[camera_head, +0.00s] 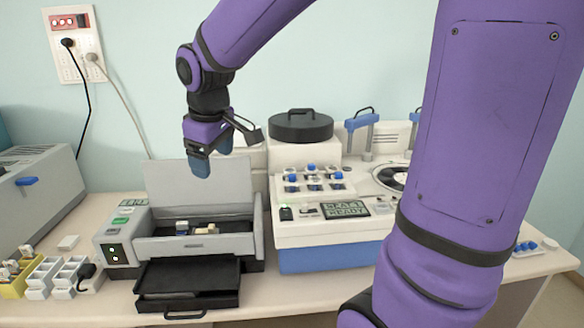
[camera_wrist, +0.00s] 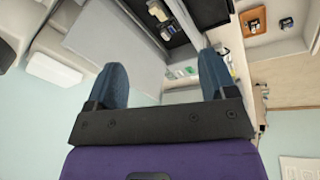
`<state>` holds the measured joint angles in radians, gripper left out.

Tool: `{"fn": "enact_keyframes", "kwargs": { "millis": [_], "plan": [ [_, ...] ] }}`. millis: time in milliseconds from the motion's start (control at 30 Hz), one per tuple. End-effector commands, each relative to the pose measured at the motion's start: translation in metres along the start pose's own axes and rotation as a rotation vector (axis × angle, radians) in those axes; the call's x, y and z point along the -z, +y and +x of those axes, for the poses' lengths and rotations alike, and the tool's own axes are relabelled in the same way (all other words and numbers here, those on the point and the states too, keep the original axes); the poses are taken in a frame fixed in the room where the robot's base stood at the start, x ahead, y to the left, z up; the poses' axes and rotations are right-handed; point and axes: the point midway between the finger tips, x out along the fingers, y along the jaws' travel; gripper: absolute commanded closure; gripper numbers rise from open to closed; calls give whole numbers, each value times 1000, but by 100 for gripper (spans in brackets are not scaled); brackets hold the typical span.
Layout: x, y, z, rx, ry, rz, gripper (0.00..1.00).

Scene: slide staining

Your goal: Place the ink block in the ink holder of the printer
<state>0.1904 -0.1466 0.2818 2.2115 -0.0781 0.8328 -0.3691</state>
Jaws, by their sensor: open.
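The grey printer (camera_head: 200,246) stands on the bench with its lid (camera_head: 200,186) raised and its dark front drawer (camera_head: 188,288) out. In its open bay sit a small block with a bluish top (camera_head: 182,228) and a beige piece (camera_head: 206,231). I cannot tell for sure which is the ink block or the ink holder. The wrist view shows the raised lid (camera_wrist: 115,45) and dark bay (camera_wrist: 184,38).
A white staining machine (camera_head: 335,225) with a black round lid (camera_head: 300,126) stands right of the printer. A yellow holder (camera_head: 14,286) and white racks (camera_head: 55,278) with small pieces lie at the left, below a grey device (camera_head: 40,190). Bench space is tight.

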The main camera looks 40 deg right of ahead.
Motion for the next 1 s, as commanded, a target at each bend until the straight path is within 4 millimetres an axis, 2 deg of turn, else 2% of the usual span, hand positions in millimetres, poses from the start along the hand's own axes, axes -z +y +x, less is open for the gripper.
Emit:
{"fn": "enact_keyframes", "kwargs": {
  "millis": [100, 300, 600, 800, 1000],
  "plan": [
    [-26, -8, -22, -25, 27, 74, 22],
    [-71, -23, -50, -42, 78, 208, 22],
    [-139, -46, -74, -21, 171, 406, 22],
    [-170, -58, -77, 8, 216, 495, 22],
    [-180, -62, -77, 21, 229, 526, 22]
  ]
}}
